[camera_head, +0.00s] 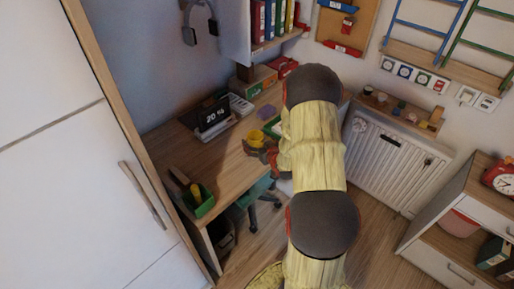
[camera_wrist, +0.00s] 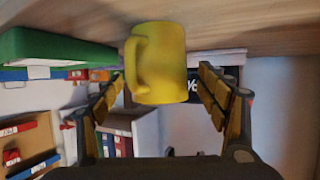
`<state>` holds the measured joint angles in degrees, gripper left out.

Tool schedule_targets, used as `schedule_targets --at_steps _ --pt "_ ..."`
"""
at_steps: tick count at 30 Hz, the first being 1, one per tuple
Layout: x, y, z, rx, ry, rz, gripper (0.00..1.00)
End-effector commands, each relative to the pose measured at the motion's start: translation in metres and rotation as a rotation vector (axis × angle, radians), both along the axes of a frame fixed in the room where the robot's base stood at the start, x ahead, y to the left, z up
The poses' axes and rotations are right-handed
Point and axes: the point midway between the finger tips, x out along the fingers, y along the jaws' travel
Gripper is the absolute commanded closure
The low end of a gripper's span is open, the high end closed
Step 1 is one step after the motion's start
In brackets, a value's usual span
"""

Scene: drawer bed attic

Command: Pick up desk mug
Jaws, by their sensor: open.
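The yellow desk mug (camera_head: 255,137) stands on the wooden desk, just beyond my gripper (camera_head: 262,152) in the head view. In the wrist view, which shows the scene upside down, the mug (camera_wrist: 165,65) is large and near the middle, with its handle toward the left. My gripper (camera_wrist: 162,85) is open, with one finger on each side of the mug in this view. I cannot tell how far the mug reaches between the fingertips, and no contact is clear. My arm hides part of the desk to the right.
A green object (camera_wrist: 60,48) is close beside the mug's handle side. A green box (camera_head: 198,200) sits at the near desk corner. Shelves with binders (camera_head: 270,20) hang above the desk's back.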

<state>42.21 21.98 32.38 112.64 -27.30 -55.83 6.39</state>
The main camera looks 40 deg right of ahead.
Motion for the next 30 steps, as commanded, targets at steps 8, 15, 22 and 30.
schedule_targets --at_steps 8,15,22,30 --pt "0.0116 -0.0043 -0.0051 0.001 0.001 -0.001 0.26" --pt "0.0114 -0.0041 -0.0050 0.001 0.001 -0.001 0.36" --pt "0.0114 -0.0041 -0.0051 0.001 0.001 -0.001 0.49" --pt "0.0112 -0.0041 -0.0052 0.001 0.001 -0.001 0.64"
